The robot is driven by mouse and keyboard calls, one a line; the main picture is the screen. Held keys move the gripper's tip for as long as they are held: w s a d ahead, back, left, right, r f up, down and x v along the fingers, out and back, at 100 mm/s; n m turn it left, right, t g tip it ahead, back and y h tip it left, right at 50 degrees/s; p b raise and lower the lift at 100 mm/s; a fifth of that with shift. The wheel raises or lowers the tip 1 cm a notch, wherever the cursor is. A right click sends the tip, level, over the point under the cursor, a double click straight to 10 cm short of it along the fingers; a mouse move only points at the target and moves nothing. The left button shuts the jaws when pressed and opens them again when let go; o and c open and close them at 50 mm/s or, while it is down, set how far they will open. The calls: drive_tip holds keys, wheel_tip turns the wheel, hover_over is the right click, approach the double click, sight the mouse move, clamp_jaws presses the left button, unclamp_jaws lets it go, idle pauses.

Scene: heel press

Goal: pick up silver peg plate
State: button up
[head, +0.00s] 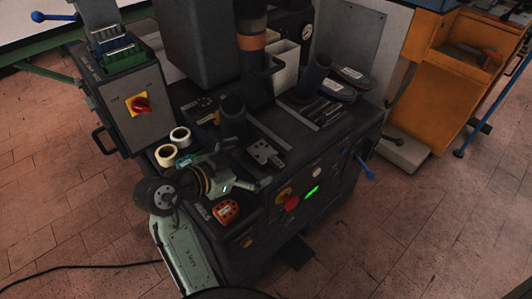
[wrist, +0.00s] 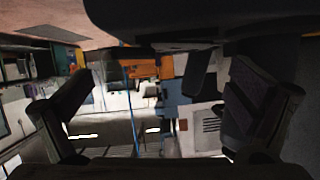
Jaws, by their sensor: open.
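The silver peg plate (head: 265,153) is a small light-grey plate with dark spots on the dark top of the press bench (head: 300,135), near its front. My gripper (head: 250,171) shows just in front of and left of the plate in the head view, apart from it as far as I can tell. In the wrist view my gripper (wrist: 158,118) has its two fingers spread wide with nothing between them. That view looks out across the room, and the plate is not in it.
Two tape rolls (head: 173,146) and a red-orange item (head: 225,211) lie near my arm. A dark cylinder (head: 232,115) stands behind the plate. A red button (head: 291,203) is on the bench front. A control box with a red switch (head: 140,104) stands left.

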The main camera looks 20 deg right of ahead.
sight(266, 156)
drive_tip(key=p+x, duration=0.1)
drive_tip(key=x, duration=0.4)
drive_tip(key=shift+d, duration=0.15)
drive_tip(key=c, duration=1.2)
drive_tip(key=shift+r, duration=0.1)
drive_tip(key=shift+r, duration=0.1)
